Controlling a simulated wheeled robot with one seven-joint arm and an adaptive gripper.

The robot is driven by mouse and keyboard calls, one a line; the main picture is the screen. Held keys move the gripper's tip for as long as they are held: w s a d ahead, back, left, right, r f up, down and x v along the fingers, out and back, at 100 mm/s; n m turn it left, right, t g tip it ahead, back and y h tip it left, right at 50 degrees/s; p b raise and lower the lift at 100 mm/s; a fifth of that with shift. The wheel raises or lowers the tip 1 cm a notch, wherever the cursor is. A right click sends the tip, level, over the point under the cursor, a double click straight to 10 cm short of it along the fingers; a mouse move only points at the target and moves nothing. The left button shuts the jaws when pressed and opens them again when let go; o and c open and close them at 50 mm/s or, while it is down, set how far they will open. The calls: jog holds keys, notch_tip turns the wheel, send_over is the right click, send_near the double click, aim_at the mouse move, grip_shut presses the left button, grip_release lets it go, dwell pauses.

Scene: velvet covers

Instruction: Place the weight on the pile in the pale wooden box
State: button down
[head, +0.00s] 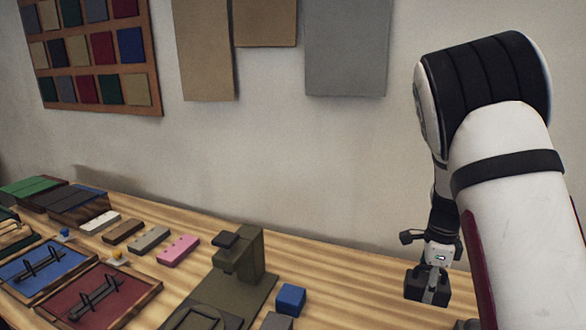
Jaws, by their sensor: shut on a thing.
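My gripper (428,297) points down at the right, above the table's right part, and is shut on a dark block (413,284). The block is small and dark against the black fingers, so I cannot make out its exact shape or confirm that it is the weight. At the far left edge, a box with pale wooden edges (14,243) is partly cut off by the frame. Dark green pieces show at it, but I cannot tell how they are piled or whether this is the task's pale wooden box.
A blue tray (72,257) and a red tray (150,287), each with a black handle-like piece, lie at left. An olive press-like stand (252,252) is mid-table, beside a blue cube (291,298). Several small blocks, including a pink one (178,250), line the back.

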aim_at(429, 270)
notch_tip(429, 270, up, 5)
jog(key=shift+f+p, duration=0.2)
jog(key=shift+p, duration=0.45)
jog(key=shift+a+f+n, duration=0.25)
jog(key=shift+f+n, duration=0.05)
jog(key=shift+f, duration=0.05)
jog(key=shift+w+a+f+n+b, duration=0.15)
jog(key=shift+a+f+n, duration=0.2)
jog(key=shift+n, duration=0.2)
jog(key=shift+s+a+f+n+b, duration=0.1)
jog(key=shift+a+f+n+b, duration=0.1)
jog(key=shift+a+n, duration=0.3)
jog(key=s+a+f+n+b, duration=0.2)
jog(key=a+f+n, duration=0.6)
jog(key=a+n, duration=0.85)
jog(key=d+r+n+p, duration=0.3)
jog(key=d+r, duration=0.1)
jog(key=r, duration=0.3)
notch_tip(429, 270, down, 7)
jog(key=b, duration=0.3)
jog(key=shift+f, duration=0.15)
jog(key=shift+a, duration=0.15)
